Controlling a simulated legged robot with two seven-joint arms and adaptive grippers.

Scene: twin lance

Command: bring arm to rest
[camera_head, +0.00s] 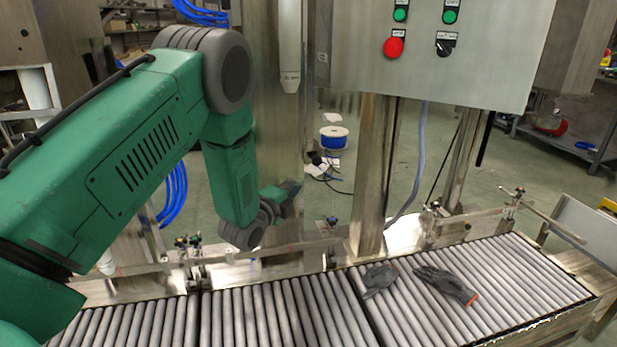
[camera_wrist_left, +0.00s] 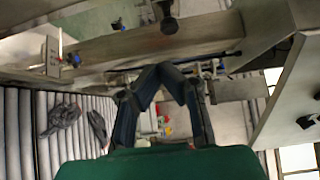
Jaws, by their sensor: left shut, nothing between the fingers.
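My left arm (camera_head: 150,150), green with dark grey joints, reaches in from the left of the head view and bends down over the near side of the machine frame. My left gripper (camera_head: 287,195) is at its end, above the back edge of the roller conveyor. In the left wrist view, the dark fingers of the left gripper (camera_wrist_left: 162,70) come together at their tips, shut with nothing between them. My right arm and right gripper are not in view.
Grey gloves (camera_head: 445,284) lie on the roller conveyor (camera_head: 255,315); they also show in the left wrist view (camera_wrist_left: 63,116). A control box (camera_head: 430,50) with buttons hangs above. Metal posts (camera_head: 371,170) and a guide rail stand behind the rollers.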

